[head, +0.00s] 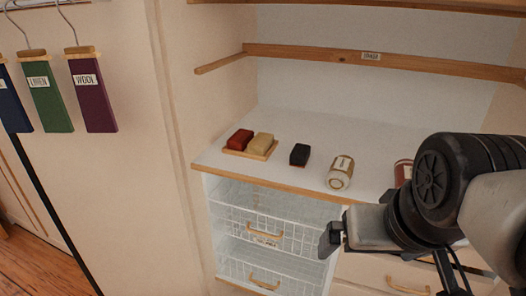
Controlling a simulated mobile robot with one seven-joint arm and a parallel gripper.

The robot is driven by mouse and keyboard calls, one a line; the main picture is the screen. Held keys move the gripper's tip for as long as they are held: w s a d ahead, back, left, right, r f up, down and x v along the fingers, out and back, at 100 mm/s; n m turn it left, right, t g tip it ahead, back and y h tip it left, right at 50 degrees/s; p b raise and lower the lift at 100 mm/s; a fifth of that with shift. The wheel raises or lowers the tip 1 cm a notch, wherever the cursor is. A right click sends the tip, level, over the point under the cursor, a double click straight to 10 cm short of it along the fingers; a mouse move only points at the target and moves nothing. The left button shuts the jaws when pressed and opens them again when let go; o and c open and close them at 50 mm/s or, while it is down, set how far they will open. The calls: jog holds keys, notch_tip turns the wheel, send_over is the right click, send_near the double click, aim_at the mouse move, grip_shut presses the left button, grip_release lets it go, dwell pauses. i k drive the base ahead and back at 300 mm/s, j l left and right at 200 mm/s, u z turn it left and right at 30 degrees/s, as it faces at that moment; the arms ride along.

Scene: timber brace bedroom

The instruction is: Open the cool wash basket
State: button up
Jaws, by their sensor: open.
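Two white wire baskets sit one above the other under the shelf. The upper basket (232,222) has a wooden handle (265,234) and a small label on its front, too small to read. The lower basket (240,270) has a similar handle (264,284). I cannot tell which one is the cool wash basket. My gripper (330,240) is open and empty, just right of the upper basket's front and apart from its handle. My arm hides what lies behind it at the right.
The white shelf (295,180) above the baskets holds a wooden tray with a red and a cream bar, a black block (300,154) and a jar (340,173). A drawer handle (408,290) shows at lower right. Labelled cloth hangers (92,95) hang at left.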

aim_at(267, 243)
jog(key=k+j+u, duration=0.1)
jog(key=u, duration=0.35)
jog(key=i+j, duration=0.15)
jog(key=j, duration=0.2)
jog(key=i+j, duration=0.1)
jog(key=j, duration=0.3)
jog(key=i+j, duration=0.15)
jog(key=j, duration=0.2)
jog(key=i+j, duration=0.1)
jog(key=j, duration=0.3)
